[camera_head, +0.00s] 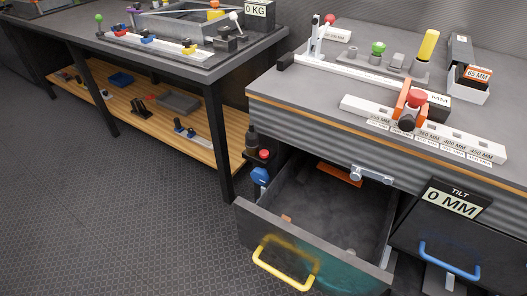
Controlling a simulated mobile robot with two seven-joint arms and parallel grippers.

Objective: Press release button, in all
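A round red button (416,97) tops an orange clamp (410,110) that sits on a white ruler bar (460,140) on the right bench. The bar has millimetre labels and square holes. A smaller red knob (330,18) is at the back of the same bench, and a green knob (378,47) stands nearby. Another red cap (264,154) shows on a dark fitting between the benches. No label marks any of these as the release button. Neither of my grippers is visible.
A grey drawer with a yellow handle (284,266) stands open below the right bench. A blue-handled drawer (449,262) is beside it, under a "TILT 0 MM" sign (453,202). The left bench (85,35) has a wooden lower shelf (165,140). The dark floor at left is clear.

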